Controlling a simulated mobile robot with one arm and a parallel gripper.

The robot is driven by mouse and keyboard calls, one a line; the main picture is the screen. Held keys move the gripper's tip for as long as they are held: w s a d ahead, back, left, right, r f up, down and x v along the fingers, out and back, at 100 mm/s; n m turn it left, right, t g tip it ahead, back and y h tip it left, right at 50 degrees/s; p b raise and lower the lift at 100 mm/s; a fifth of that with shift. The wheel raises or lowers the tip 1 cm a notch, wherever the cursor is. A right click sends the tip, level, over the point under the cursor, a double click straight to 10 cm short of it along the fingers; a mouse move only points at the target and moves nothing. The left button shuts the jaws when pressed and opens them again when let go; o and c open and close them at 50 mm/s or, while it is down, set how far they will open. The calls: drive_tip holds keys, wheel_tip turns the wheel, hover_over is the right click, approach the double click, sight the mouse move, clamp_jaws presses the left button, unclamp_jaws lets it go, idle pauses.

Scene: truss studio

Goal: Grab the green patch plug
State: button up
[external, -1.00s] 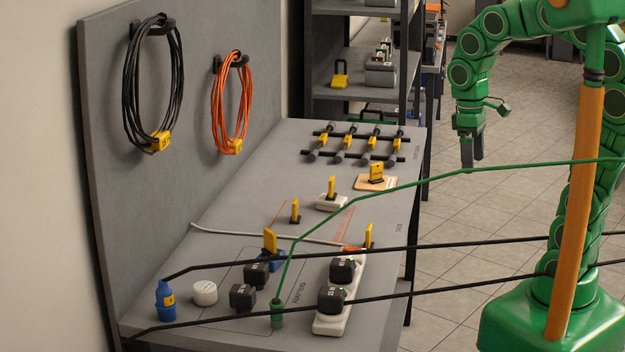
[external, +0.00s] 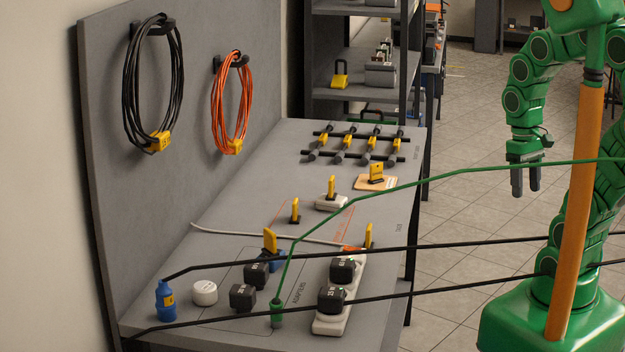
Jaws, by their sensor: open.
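The green patch plug (external: 277,314) stands upright near the front edge of the grey bench, left of the white power strip. A green cable rises from its top and runs right across the picture, past my arm. My gripper (external: 525,192) hangs pointing down over the floor, right of the bench and well away from the plug. Its two dark fingers are apart with nothing between them.
Two black cables (external: 440,241) cross above the bench front. The white power strip (external: 330,324) holds black adapters (external: 343,269). A blue plug (external: 166,301), a white round piece (external: 204,292) and more black adapters (external: 242,297) stand left of the green plug. The bench middle (external: 245,200) is partly clear.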

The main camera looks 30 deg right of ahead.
drive_tip(key=shift+r, duration=0.1)
wheel_tip(320, 180, up, 5)
drive_tip(key=w+a+m+g+y, duration=0.35)
drive_tip(key=w+a, duration=0.25)
drive_tip(key=a, duration=1.2)
drive_tip(key=w+a+f+m+g+y, duration=0.1)
drive_tip(key=w+a+m+g+y, duration=0.35)
drive_tip(key=a, duration=1.45)
drive_tip(key=w+a+m+g+y, duration=0.15)
drive_tip(key=w+a+y, duration=0.5)
drive_tip(key=a, duration=1.15)
drive_tip(key=h, duration=0.1)
approach(276, 303)
drive_tip(key=shift+s+a+f+g, duration=0.2)
drive_tip(key=shift+a+f+g, duration=0.05)
drive_tip(key=shift+a, duration=0.3)
drive_tip(key=shift+s+a+f+g, duration=0.2)
drive_tip(key=shift+a, duration=0.35)
drive_tip(key=shift+s+x, duration=0.2)
drive_tip(key=shift+x, duration=3.65)
drive_tip(key=shift+d, duration=0.15)
